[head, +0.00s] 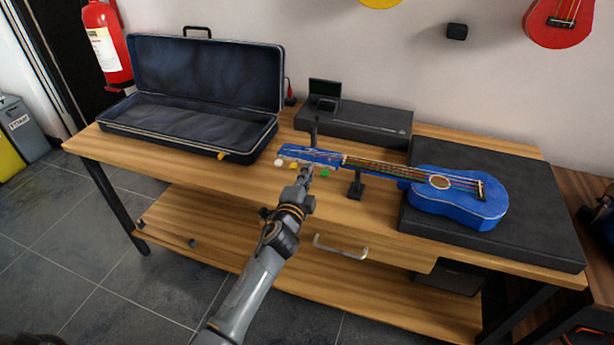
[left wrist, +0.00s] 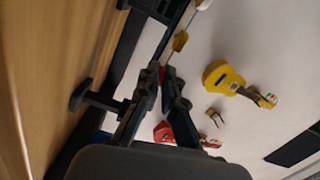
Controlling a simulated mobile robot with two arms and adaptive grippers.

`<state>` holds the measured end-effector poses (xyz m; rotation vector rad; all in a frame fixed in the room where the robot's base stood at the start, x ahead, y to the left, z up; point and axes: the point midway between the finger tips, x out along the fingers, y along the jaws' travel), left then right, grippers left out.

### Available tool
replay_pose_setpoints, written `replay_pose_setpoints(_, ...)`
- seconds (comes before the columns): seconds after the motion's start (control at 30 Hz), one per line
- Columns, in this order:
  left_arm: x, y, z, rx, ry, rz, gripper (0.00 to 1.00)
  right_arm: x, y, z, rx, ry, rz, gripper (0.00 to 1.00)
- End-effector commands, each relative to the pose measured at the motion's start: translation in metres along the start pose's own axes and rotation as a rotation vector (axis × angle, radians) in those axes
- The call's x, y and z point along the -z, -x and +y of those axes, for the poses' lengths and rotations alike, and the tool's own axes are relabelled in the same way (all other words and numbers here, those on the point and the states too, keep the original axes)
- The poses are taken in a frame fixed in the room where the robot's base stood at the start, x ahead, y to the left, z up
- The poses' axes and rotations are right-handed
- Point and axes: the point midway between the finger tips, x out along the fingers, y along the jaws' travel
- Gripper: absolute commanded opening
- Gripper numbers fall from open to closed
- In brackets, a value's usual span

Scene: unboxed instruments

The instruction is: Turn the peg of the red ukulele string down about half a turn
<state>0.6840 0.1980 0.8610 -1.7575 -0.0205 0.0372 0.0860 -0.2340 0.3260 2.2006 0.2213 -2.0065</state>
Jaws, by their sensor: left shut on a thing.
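The blue ukulele (head: 455,207) lies with its body on a dark pad and its neck pointing left; its headstock (head: 318,156) is over the table's front half. A white peg (head: 279,162), a yellow peg (head: 295,164) and a green peg (head: 325,173) stick out from the near side of the headstock. My left gripper (head: 306,172) is between yellow and green. In the left wrist view, its fingers (left wrist: 161,77) are closed on the red peg (left wrist: 162,74), mostly hidden between them. The yellow peg (left wrist: 180,41) is just beyond. My right gripper is not in view.
A black neck stand (head: 355,188) is right of my gripper. An open dark case (head: 190,120) stands at the table's left, and a long black box (head: 370,124) at the back. The dark pad (head: 530,215) fills the right. Bare wood shows around the stand.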

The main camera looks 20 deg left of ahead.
Motion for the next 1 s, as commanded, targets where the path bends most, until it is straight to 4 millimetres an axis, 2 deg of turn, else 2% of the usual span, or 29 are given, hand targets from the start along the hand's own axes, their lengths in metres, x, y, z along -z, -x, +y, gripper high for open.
replay_pose_setpoints(0.33,0.0006,0.0000,0.0002,0.012,-0.156,0.002,0.00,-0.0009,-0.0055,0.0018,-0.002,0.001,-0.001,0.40)
replay_pose_setpoints(0.9,0.0005,0.0000,0.0000,0.014,-0.187,0.001,0.00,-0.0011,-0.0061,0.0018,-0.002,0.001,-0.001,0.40)
replay_pose_setpoints(1.0,0.0005,0.0000,0.0001,0.013,-0.187,0.001,0.22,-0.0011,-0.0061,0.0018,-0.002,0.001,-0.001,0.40)
